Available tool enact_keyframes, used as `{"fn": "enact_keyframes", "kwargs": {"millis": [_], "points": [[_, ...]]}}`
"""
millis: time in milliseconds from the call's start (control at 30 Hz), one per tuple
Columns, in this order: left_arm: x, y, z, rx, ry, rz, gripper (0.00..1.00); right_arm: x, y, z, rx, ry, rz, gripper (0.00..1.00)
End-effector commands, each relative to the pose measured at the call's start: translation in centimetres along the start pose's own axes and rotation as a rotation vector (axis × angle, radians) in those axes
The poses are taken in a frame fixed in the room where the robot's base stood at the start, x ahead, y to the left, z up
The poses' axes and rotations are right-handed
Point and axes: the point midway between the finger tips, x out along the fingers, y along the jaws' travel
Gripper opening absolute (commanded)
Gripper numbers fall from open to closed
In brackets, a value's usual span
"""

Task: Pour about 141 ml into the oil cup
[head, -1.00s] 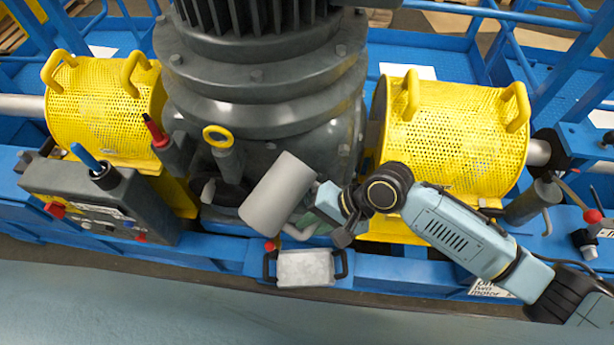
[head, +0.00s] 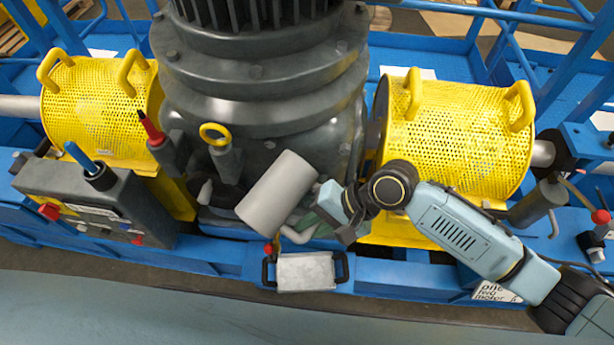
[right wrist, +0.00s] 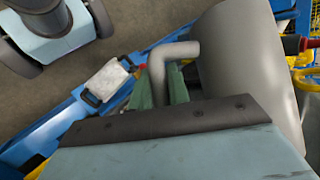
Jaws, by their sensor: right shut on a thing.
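A plain grey cylindrical jug (head: 277,193) with a bent side handle (head: 297,236) hangs tilted in front of the dark gear housing. My right gripper (head: 312,222) is shut on the jug's handle. In the right wrist view the green fingers (right wrist: 160,88) flank the handle, and the jug body (right wrist: 250,65) stands to the right. The jug's mouth and contents do not show, and no stream is visible. A small grey fitting (head: 206,192) shows at the housing's lower left, left of the jug. I cannot tell whether it is the oil cup. My left gripper is out of view.
Yellow perforated guards stand left (head: 95,110) and right (head: 455,135) of the dark housing (head: 260,90). A control box (head: 95,205) is at left.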

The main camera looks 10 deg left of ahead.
Motion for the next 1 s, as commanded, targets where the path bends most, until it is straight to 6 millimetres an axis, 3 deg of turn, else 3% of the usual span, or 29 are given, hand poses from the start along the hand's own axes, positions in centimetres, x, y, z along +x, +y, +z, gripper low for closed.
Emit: {"fn": "enact_keyframes", "kwargs": {"millis": [1000], "points": [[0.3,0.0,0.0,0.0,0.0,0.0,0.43,-0.5,0.7,1.1,0.009,-0.022,-0.022,0.0]]}}
